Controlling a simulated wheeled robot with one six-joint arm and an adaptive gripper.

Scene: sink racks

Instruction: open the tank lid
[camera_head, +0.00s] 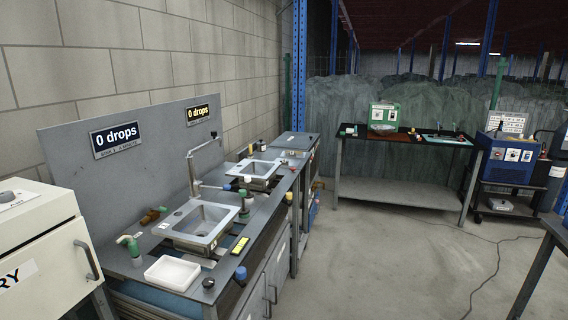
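I cannot tell for sure which thing is the tank or its lid. A green and white box-shaped unit (383,113) stands on the far table and is too small to tell if it has a lid. A blue unit with white labels (509,165) stands on a dark cart at the far right. My gripper is not in view.
A bench along the left wall holds a near sink (200,226), a farther sink (254,168), a white tray (172,273) and small bottles. A cream cabinet (38,245) stands at near left. The far table (408,188) has a lower shelf. Concrete floor (400,265) is mostly clear, with a cable (483,283) across it. A dark table edge (556,232) intrudes at right.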

